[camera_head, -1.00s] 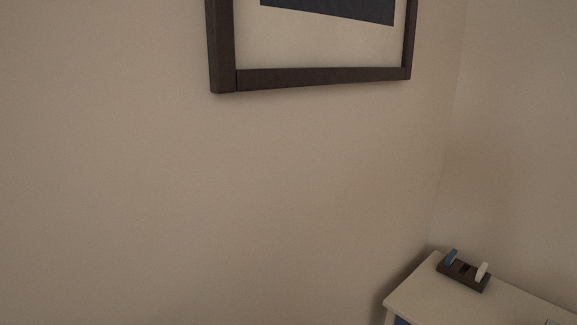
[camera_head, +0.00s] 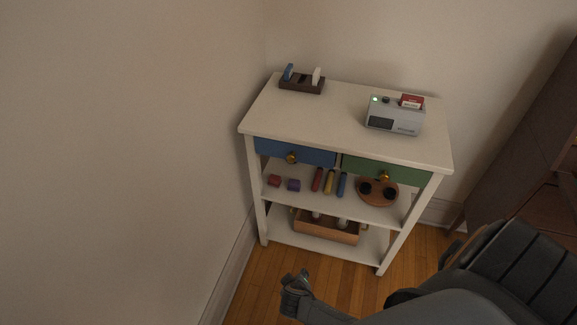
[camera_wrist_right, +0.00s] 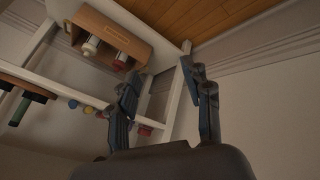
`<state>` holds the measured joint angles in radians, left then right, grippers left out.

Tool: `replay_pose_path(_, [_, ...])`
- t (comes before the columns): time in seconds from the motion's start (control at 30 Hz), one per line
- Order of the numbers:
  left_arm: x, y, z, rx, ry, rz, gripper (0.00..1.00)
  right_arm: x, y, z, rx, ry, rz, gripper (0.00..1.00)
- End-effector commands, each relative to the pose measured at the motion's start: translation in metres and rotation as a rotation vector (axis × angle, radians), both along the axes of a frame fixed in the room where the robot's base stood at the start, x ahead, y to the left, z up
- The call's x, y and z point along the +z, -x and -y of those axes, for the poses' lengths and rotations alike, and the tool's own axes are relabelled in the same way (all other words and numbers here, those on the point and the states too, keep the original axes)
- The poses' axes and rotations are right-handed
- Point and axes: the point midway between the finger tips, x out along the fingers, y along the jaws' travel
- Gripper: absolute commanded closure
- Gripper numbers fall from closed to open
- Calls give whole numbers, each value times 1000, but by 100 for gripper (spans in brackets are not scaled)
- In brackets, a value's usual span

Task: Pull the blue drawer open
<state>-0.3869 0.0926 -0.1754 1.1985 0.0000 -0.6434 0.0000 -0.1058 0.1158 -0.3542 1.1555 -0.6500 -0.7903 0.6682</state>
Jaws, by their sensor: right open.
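The blue drawer (camera_head: 315,156) is in the upper left of a white shelf unit (camera_head: 345,145) in the head view. It looks shut, and its round brass knob (camera_head: 291,157) faces out. My right gripper (camera_head: 293,284) is low in front of the unit, below and apart from the drawer. In the right wrist view its two fingers (camera_wrist_right: 160,80) are spread with nothing held between them. I cannot make out the blue drawer in that view. My left gripper is not in view.
A green drawer (camera_head: 385,170) sits right of the blue one. A grey device (camera_head: 394,117) and a dark holder (camera_head: 302,83) stand on top. Small items and a wooden box (camera_head: 325,228) fill the shelves. A wall is close on the left; a brown piece of furniture (camera_head: 520,130) is right.

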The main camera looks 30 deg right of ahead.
Motion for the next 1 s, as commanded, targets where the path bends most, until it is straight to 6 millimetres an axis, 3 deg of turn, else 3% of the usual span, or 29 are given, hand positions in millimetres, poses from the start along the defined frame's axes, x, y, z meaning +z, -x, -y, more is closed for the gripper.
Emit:
replay_pose_path(0.03, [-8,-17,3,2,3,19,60,21,-46,3,-50,50,134,51])
replay_pose_path(0.1, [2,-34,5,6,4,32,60,75,-91,8,-142,109,326,51])
replay_pose_path(0.2, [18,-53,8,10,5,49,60,156,-130,14,-285,149,615,51])
replay_pose_path(0.3, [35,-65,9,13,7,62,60,226,-142,17,-411,146,868,51])
replay_pose_path(0.4, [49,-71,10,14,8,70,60,273,-140,19,-499,127,1049,51])
replay_pose_path(0.5, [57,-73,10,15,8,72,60,297,-136,21,-547,112,1143,51])
replay_pose_path(0.57, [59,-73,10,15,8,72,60,304,-136,23,-556,109,1166,51])
replay_pose_path(0.77, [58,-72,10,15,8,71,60,306,-152,43,-559,113,1169,51])
replay_pose_path(1.0, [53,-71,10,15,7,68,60,305,-186,83,-556,112,1166,51])
